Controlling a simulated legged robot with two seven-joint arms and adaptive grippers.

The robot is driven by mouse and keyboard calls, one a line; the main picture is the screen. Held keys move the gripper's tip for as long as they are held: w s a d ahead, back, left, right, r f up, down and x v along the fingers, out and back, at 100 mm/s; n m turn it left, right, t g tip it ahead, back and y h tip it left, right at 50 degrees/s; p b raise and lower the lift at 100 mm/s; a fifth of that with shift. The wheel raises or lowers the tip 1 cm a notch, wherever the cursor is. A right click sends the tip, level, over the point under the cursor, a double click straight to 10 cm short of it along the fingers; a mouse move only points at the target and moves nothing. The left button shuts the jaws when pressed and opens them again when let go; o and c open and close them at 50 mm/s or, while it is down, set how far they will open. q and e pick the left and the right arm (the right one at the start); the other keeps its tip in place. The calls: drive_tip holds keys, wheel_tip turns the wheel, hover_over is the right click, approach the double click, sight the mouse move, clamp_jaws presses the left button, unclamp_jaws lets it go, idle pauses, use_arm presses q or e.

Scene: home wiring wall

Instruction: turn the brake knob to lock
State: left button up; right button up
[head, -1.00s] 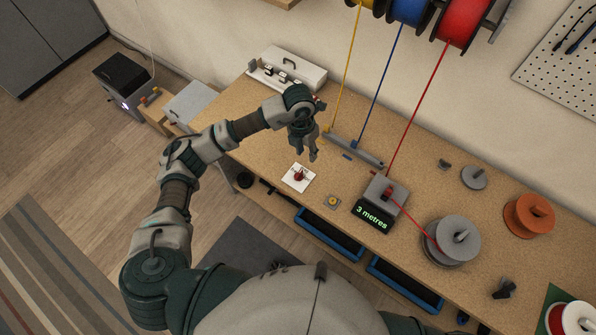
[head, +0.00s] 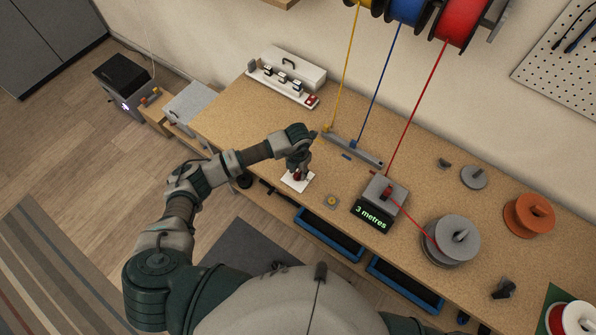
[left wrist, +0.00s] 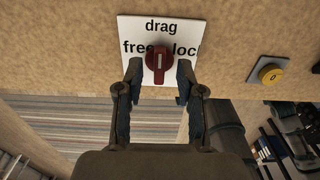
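The brake knob (left wrist: 158,62) is red with a white line on it, on a white plate (left wrist: 190,27) lettered "drag", "free" and "lock". In the left wrist view its white line runs nearly upright, between the words "free" and "lock". My left gripper (left wrist: 160,70) is open, with one fingertip on each side of the knob's lower part. Contact with the knob is not clear. In the head view the left gripper (head: 298,174) is down over the plate (head: 296,183) and partly hides the knob. My right gripper is out of view.
A yellow button (left wrist: 270,74) sits right of the plate. A box reading "3 metres" (head: 373,217) stands further right, with a red wire running to a grey spool (head: 451,241). A grey wire guide (head: 355,148) lies behind. Bench surface left of the plate is mostly clear.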

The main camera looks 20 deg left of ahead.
use_arm(q)
drive_tip(key=shift+d+f, duration=0.1)
drive_tip(key=shift+f, duration=0.35)
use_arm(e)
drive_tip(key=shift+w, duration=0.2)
use_arm(q)
drive_tip(key=shift+c, duration=0.2)
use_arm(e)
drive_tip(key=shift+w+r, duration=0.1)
use_arm(q)
drive_tip(key=shift+a, duration=0.25)
clamp_jaws()
